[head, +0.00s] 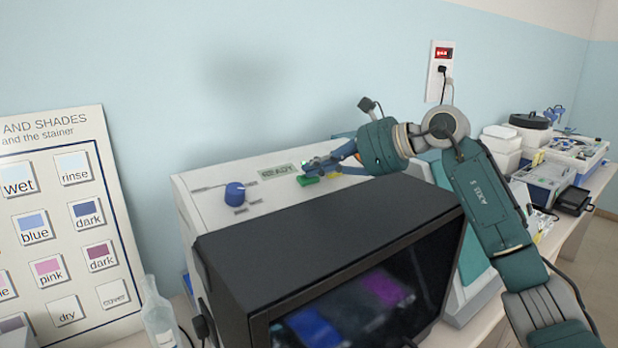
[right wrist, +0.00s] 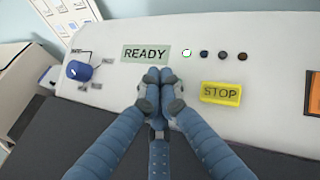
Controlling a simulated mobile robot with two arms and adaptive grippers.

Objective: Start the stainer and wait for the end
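The stainer (head: 192,208) is a pale machine with a dark hood and window in front. Its top panel (right wrist: 270,60) fills the right wrist view. The display (right wrist: 146,53) reads READY, and it also shows in the head view (head: 278,171). A green button (head: 307,181) sits below the display in the head view. A yellow STOP button (right wrist: 220,92) is to the right. My right gripper (right wrist: 158,76) has its fingertips together, at the green button, which they hide in the wrist view. I cannot tell whether they touch it. My left gripper is not in view.
A blue knob (right wrist: 79,70) is on the panel's left. Of the small lamps, the first (right wrist: 187,53) is lit and the others are dark. A stain chart (head: 60,215) and a glass bottle (head: 159,320) stand left. White boxes (head: 500,145) stand at right.

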